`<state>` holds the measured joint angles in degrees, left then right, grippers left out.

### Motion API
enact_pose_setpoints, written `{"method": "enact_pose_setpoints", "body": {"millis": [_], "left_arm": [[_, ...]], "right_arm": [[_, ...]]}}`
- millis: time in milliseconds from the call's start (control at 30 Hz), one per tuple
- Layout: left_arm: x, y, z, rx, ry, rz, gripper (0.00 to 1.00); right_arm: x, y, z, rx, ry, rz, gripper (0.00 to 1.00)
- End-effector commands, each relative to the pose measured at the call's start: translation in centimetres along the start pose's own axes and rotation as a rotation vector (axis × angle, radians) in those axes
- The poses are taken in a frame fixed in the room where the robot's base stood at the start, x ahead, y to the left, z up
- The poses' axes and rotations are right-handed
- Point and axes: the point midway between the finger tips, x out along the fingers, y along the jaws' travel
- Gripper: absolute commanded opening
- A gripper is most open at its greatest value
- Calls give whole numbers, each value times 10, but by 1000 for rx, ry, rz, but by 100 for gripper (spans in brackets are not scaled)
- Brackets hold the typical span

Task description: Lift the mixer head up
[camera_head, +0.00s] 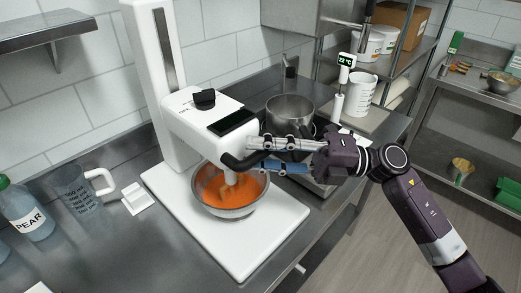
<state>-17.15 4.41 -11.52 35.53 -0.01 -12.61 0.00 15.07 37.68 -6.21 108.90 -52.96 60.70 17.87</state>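The white mixer head (185,118) sticks out from a white column (149,80) over a metal bowl (234,212) with orange liquid (228,190) in it. The head is low, and its white mixing tool reaches down into the liquid. A black handle (232,161) curves at the front of the head. My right gripper (252,155) comes in from the right, with its fingers at the end of this handle. I cannot tell whether they are closed on it. My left gripper does not show.
A clear jug (78,190), a small white device (138,198) and a PEAR bottle (27,212) stand on the left. The counter front is mostly clear.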

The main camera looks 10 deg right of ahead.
Motion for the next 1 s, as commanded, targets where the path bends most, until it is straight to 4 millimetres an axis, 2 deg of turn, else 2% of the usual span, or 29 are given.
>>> {"method": "enact_pose_setpoints", "body": {"millis": [133, 400, 767, 867, 1000], "left_arm": [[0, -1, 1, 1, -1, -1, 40], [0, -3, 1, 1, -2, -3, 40], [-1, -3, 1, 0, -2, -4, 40], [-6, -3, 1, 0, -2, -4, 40], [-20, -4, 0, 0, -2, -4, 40]], "right_arm": [[0, 0, 0, 0, 0, 0, 31], [0, 0, 0, 0, 0, 0, 1], [0, 1, 0, 0, 0, 0, 0], [1, 9, 1, -1, 0, 0, 0], [4, 32, 5, -5, 0, 0, 0]]}}
